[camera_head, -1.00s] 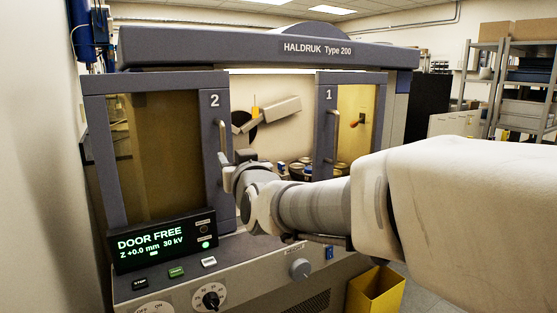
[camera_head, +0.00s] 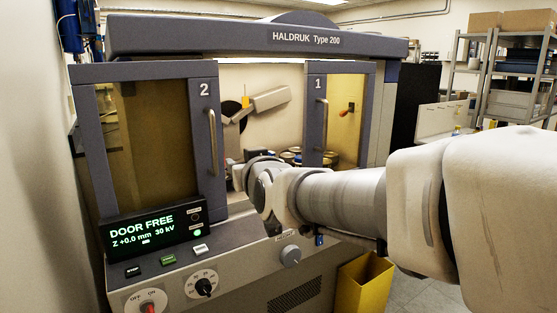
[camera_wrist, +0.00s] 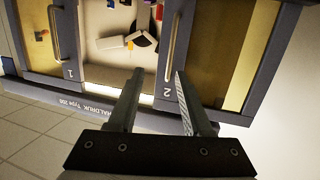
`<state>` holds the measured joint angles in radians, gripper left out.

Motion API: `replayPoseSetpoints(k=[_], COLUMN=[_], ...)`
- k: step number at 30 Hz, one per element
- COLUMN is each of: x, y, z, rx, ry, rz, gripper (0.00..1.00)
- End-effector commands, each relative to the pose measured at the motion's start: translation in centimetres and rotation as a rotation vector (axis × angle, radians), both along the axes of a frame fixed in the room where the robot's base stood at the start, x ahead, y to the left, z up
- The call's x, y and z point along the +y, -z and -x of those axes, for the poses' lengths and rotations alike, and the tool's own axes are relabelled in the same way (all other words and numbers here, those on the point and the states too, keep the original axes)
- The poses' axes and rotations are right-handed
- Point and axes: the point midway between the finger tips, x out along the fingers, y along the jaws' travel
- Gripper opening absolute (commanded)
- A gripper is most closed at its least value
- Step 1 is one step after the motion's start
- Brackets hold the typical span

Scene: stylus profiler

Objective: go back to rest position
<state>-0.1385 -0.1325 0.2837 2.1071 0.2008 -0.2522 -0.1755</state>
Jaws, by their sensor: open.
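My gripper shows in the wrist view (camera_wrist: 158,105) with its two fingers apart and nothing between them. That view is turned over, and the fingers point toward the machine front between door 1 (camera_wrist: 38,40) and door 2 (camera_wrist: 205,50). In the head view, my arm reaches in from the right, and its wrist is in front of the opening between door 2 (camera_head: 152,140) and door 1 (camera_head: 338,115). The fingers are hidden behind the wrist there. The doors stand apart, with the lit chamber showing between them. The display (camera_head: 150,232) reads DOOR FREE, Z +0.0 mm, 30 kV.
Inside the chamber are a grey angled arm (camera_head: 270,98) and several round containers (camera_head: 305,157). The control ledge has buttons, a dial (camera_head: 205,286) and a grey knob (camera_head: 290,255). A yellow bin (camera_head: 365,285) stands below my arm. Shelves (camera_head: 515,75) stand at the back right.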

Motion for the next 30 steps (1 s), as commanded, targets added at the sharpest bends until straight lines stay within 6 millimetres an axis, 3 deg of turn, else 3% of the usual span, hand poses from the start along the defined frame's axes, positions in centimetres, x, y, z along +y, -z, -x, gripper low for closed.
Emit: replayPoseSetpoints(k=[5,12,20,22,30], x=[-7.0,-15.8,-21.6,-21.7,-21.6], y=[3.9,10.1,15.9,13.5,7.0], z=[5.2,14.9,26.3,26.6,26.4], rx=[0.226,0.567,0.900,0.917,0.915], ry=[0.083,0.225,0.355,0.357,0.354], rz=[0.096,0.153,0.141,0.144,0.145], gripper=[0.50,0.50,0.50,0.50,0.50])
